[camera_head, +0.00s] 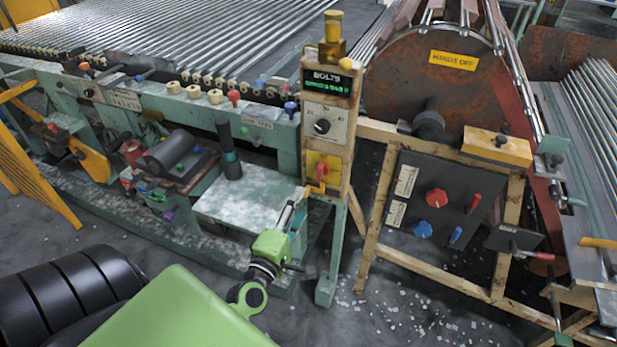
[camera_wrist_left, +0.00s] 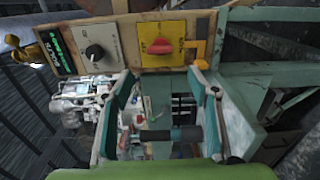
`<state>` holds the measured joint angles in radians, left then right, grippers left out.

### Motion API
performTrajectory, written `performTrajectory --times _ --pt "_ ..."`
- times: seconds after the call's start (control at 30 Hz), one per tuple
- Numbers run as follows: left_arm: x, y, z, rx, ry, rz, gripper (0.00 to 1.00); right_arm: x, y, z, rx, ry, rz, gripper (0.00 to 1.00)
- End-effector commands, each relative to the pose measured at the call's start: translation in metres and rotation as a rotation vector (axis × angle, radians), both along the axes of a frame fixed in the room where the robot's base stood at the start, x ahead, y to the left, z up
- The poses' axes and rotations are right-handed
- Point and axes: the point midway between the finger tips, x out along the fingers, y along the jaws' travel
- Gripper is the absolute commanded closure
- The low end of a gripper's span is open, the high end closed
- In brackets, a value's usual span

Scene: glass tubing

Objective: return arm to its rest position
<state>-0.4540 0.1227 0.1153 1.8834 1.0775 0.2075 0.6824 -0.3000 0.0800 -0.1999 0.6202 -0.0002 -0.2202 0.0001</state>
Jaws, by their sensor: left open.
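My left gripper (camera_head: 297,206) is open and reaches up in front of the teal machine, just below the control post (camera_head: 328,105). Its two fingers also show in the left wrist view (camera_wrist_left: 160,76), wide apart with nothing held between them. The red rotary switch on a yellow plate (camera_head: 322,168) sits on the lower part of the post, above the fingertips. In the left wrist view that switch (camera_wrist_left: 162,45) lies beyond the fingertips, apart from them. My right gripper is not in view.
A small metal table (camera_head: 240,205) with a dark upright cylinder (camera_head: 229,150) stands left of the gripper. A wooden-framed panel (camera_head: 433,200) with red and blue knobs is to the right.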

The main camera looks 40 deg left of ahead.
Motion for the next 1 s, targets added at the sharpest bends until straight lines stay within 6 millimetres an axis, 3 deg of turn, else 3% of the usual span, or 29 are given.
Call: performTrajectory --times 0.27,0.37,0.47,0.67,0.8,0.87,1.0 --pt "0.000 -0.001 -0.004 0.006 0.009 -0.002 0.46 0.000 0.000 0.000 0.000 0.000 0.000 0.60" --pt "0.000 -0.007 -0.028 0.049 0.064 -0.022 0.46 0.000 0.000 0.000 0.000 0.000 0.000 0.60" --pt "-0.004 -0.021 -0.079 0.152 0.182 -0.071 0.46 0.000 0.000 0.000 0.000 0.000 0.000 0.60" --pt "-0.043 -0.064 -0.219 0.443 0.502 -0.270 0.46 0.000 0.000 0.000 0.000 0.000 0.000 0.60" --pt "-0.095 -0.092 -0.310 0.648 0.709 -0.462 0.46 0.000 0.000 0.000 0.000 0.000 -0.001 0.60" --pt "-0.123 -0.102 -0.345 0.734 0.791 -0.556 0.46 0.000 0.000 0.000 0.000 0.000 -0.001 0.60" --pt "-0.201 -0.119 -0.418 0.931 0.966 -0.804 0.46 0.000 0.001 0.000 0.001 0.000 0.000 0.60"
